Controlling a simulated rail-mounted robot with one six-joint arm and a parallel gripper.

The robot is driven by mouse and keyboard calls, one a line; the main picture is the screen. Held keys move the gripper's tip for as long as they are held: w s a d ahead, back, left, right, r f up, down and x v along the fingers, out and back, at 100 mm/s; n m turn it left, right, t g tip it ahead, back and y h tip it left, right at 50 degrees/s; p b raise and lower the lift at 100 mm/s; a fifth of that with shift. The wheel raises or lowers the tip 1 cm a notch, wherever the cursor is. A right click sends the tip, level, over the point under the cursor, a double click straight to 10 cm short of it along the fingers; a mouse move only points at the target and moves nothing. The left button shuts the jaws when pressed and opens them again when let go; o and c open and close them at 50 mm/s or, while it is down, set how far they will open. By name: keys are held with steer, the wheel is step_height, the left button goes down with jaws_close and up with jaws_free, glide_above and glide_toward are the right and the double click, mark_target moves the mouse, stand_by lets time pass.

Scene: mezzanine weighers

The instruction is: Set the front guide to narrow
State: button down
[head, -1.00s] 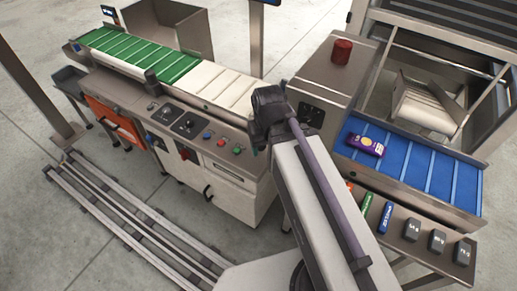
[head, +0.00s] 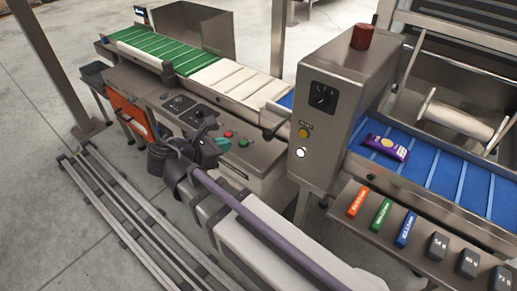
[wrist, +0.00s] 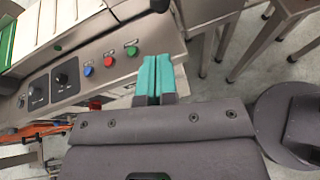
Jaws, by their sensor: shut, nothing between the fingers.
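My gripper (head: 222,146) is in front of the control panel (head: 262,155) in the head view. Its teal fingers (wrist: 153,78) are shut and empty in the wrist view, by the panel's edge beyond the green button. A dark handle on a short rod (head: 275,132) stands by the conveyor's front side, left of the steel cabinet. A dark block (head: 168,72) stands at the same side farther left, by the green belt. I cannot tell which of these belongs to the front guide, and no narrow marking is readable.
The panel has black knobs (wrist: 61,79), a blue button (wrist: 87,71), a red button (wrist: 108,61) and a green button (wrist: 131,50). The steel cabinet (head: 318,140) bears a dial. A purple packet (head: 387,147) lies on the blue belt. Rails (head: 125,225) cross the floor.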

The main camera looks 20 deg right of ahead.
mark_target(264, 136)
steer(key=shift+w+n, duration=0.15)
steer(key=shift+n, duration=0.55)
steer(key=b+x, duration=0.5)
steer(key=x, duration=0.8)
steer(key=shift+w+d+f+b, duration=0.15)
steer(key=shift+d+b, duration=0.15)
steer(key=shift+d, duration=0.15)
